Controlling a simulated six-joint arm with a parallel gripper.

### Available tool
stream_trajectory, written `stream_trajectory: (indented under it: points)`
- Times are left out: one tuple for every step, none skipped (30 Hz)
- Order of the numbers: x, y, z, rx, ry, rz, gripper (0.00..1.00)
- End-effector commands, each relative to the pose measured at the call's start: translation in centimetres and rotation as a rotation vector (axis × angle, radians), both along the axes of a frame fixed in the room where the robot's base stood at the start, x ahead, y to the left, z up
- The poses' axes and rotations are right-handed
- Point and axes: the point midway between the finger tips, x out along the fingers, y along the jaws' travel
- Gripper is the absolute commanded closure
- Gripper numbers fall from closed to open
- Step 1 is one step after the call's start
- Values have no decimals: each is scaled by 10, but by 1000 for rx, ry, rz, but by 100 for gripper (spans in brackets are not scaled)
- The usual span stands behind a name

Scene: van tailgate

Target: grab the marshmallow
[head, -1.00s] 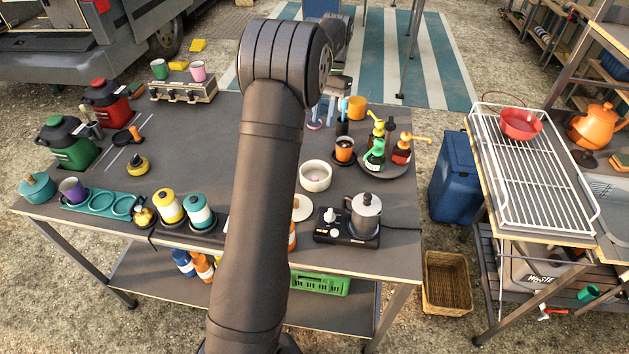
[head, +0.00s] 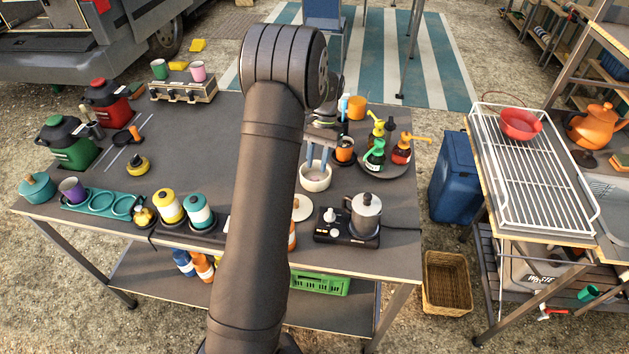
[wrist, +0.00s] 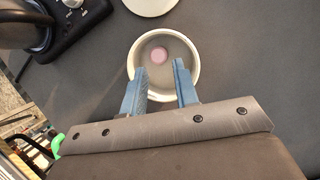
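A small pink marshmallow (wrist: 158,55) lies inside a white bowl (wrist: 192,90) in the wrist view. In the head view the bowl (head: 315,184) stands on the dark table, and the marshmallow in it is barely visible. My gripper (wrist: 160,72) is open, its two blue fingers apart and empty. In the wrist view the fingertips overlap the near part of the bowl, with the marshmallow just beyond the gap between them. In the head view my gripper (head: 315,168) is right over the bowl. I cannot tell how far the tips are above the marshmallow.
A moka pot (head: 366,211) on a black burner (head: 340,232) stands right of the bowl at the front. A pale round lid (head: 302,208) lies in front of the bowl.

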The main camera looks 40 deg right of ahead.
Motion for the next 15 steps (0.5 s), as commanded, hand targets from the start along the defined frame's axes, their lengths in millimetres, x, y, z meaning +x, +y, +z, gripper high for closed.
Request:
stream_trajectory:
  points:
    - [-2, 2, -9, 2, 2, -1, 72]
    - [-3, 3, -13, 2, 3, -1, 72]
    - [-5, 4, -20, 3, 3, -1, 72]
    - [-5, 5, -24, 2, 1, -1, 72]
    - [-6, 7, -27, 2, 3, -1, 72]
    - [-7, 8, -32, 2, 3, -1, 72]
    - [-8, 9, -34, 2, 1, 0, 72]
    - [-8, 10, -36, 2, 1, 0, 72]
    - [-9, 10, -38, 1, 0, 0, 72]
    - [-9, 11, -39, 1, 0, 0, 72]
    - [-9, 11, -39, 1, 0, 0, 72]
    - [-9, 11, -39, 0, 0, 0, 72]
    - [-9, 11, -39, 0, 0, 0, 72]
    - [-9, 11, -39, 0, 0, 0, 72]
    - [-9, 11, -39, 0, 0, 0, 72]
